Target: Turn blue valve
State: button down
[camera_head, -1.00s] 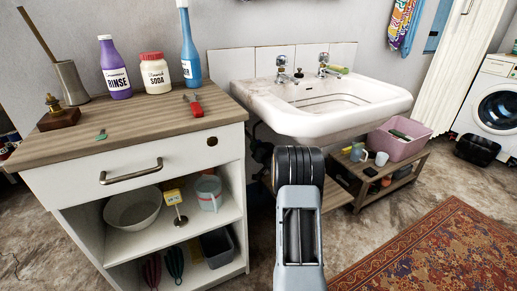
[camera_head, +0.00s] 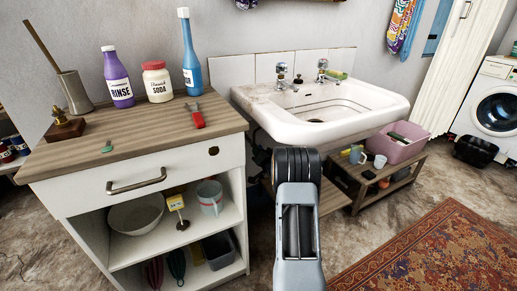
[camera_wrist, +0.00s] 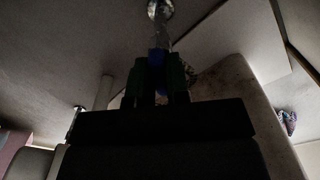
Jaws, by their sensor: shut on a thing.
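In the dark wrist view, a small blue valve handle (camera_wrist: 157,58) shows between the two fingers of my gripper (camera_wrist: 158,78). The gripper is shut on it. A pale metal pipe (camera_wrist: 161,28) runs up from the handle to a round fitting (camera_wrist: 160,9). How far the handle is turned cannot be told. In the head view my own arm reaches low under the white sink (camera_head: 320,122). The gripper and the blue valve are hidden there behind the arm and sink.
A wooden-topped cabinet (camera_head: 130,140) with bottles and red-handled pliers (camera_head: 196,119) stands close on the left. A low wooden bench (camera_head: 385,190) with a pink basin (camera_head: 400,146) stands right of my arm. A patterned rug (camera_head: 430,255) covers the floor at right.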

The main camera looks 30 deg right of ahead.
jog(key=c, duration=1.1)
grip_release()
jog(key=shift+s, duration=0.1)
jog(key=s+a+p, duration=0.2)
jog(key=s+p, duration=0.2)
jog(key=s, duration=0.9)
jog(key=shift+s+r, duration=0.15)
jog(key=shift+s, duration=0.1)
jog(key=shift+a, duration=0.1)
